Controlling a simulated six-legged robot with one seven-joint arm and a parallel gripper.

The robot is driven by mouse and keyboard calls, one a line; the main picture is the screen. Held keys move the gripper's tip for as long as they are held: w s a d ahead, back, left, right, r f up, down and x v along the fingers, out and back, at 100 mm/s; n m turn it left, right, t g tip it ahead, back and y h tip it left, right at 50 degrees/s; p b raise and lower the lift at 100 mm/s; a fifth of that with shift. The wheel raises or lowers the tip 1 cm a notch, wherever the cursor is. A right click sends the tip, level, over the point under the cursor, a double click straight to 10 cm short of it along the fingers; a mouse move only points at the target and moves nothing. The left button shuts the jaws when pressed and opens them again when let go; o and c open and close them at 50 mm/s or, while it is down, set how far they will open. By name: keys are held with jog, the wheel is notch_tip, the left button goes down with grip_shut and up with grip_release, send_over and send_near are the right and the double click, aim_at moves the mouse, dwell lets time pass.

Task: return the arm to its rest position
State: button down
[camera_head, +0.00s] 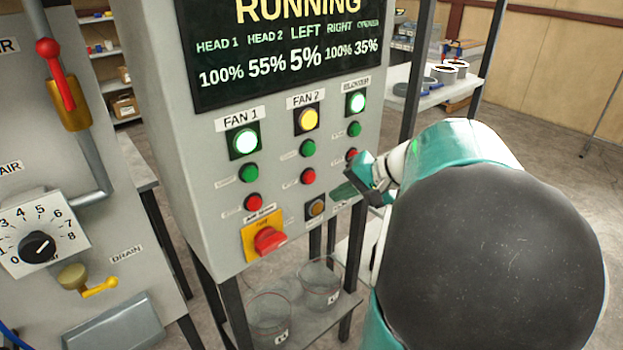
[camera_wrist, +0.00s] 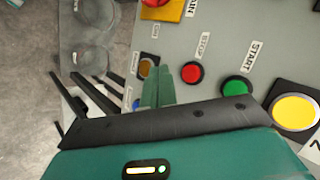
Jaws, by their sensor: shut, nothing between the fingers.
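My arm comes in from the right in the head view, with its teal and white links in front of the control panel (camera_head: 225,190). My gripper (camera_head: 345,190) is at the panel's lower right, close to the blower column's red button (camera_head: 351,154) and the amber button (camera_head: 316,208). In the wrist view my gripper's green fingers (camera_wrist: 157,88) are together and empty, pointing at the panel face between the amber button (camera_wrist: 147,68) and the red stop button (camera_wrist: 191,72). I cannot tell whether the fingertips touch the panel.
The panel screen (camera_head: 280,45) reads RUNNING. The fan 1 lamp (camera_head: 243,141), fan 2 lamp (camera_head: 306,120) and blower lamp (camera_head: 357,102) are lit. A red rotary switch (camera_head: 269,239) juts out below. Clear containers (camera_head: 320,284) stand on the lower shelf. Open floor lies at the right.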

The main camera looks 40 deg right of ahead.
jog(key=shift+a, duration=0.1)
dwell(0.7)
jog(key=s+a+n+g+h, duration=0.1)
jog(key=s+a+n, duration=0.1)
jog(key=a, duration=0.7)
jog(key=s+a+n+g+h, duration=0.1)
jog(key=s+a+n, duration=0.2)
jog(key=a, duration=0.6)
jog(key=s+a+f+n+g+h, duration=0.1)
jog(key=s+a+n+h, duration=0.1)
jog(key=a+n, duration=0.3)
jog(key=s+a, duration=0.1)
jog(key=a, duration=0.3)
jog(key=shift+s+a+n, duration=0.2)
jog(key=shift+s+n, duration=0.05)
jog(key=shift+n, duration=0.05)
jog(key=shift+d, duration=0.15)
